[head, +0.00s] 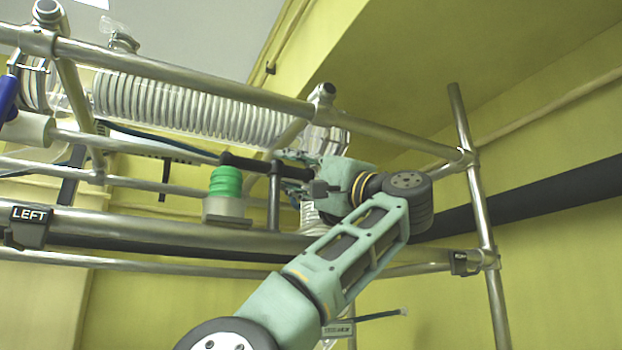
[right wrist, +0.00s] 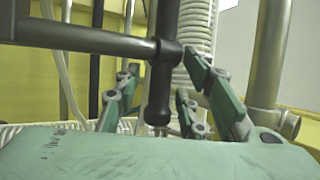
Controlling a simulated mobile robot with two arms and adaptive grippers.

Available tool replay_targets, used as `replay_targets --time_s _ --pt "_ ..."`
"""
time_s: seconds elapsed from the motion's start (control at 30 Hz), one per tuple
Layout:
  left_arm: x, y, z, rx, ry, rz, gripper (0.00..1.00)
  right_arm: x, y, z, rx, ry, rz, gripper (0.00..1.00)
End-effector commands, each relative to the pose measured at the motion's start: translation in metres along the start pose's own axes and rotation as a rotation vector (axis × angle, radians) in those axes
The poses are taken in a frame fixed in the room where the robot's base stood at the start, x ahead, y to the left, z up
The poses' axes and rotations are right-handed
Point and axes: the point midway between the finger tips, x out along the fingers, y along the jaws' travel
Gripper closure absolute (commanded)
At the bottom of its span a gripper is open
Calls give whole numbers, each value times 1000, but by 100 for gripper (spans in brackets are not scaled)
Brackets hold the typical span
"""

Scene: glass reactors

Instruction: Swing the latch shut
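The latch appears to be the dark handle bar (head: 250,164) on a dark upright post (head: 274,200), beside a green ribbed cap in the head view. In the right wrist view the dark bar (right wrist: 164,75) stands upright in the picture, with a grey rod (right wrist: 85,38) joining it from the left. My right gripper (head: 292,160) is at the right end of the bar. In the right wrist view the right gripper (right wrist: 162,82) is open, its fingers on either side of the bar with gaps showing. The bar's far end is partly hidden by the gripper in the head view. My left gripper is not visible.
A metal pipe frame (head: 180,72) surrounds a coiled glass condenser (head: 190,108) above. The green ribbed cap (head: 225,182) sits in a clear holder left of the post. A "LEFT" sign (head: 30,215) hangs on the lower pipe. A steel upright (head: 478,210) stands at right.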

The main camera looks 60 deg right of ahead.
Motion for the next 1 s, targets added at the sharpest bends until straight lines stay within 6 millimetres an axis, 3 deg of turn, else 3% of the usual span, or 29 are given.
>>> replay_targets --time_s 0.3,0.5,0.7,1.0 --pt "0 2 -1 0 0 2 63 -66 -1 -2 1 5 -4 63" --pt "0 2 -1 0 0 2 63 -98 0 -1 0 2 -2 63" --pt "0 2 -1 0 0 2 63 -110 0 0 0 0 0 63" --pt "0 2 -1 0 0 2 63 -110 1 0 0 0 0 63"
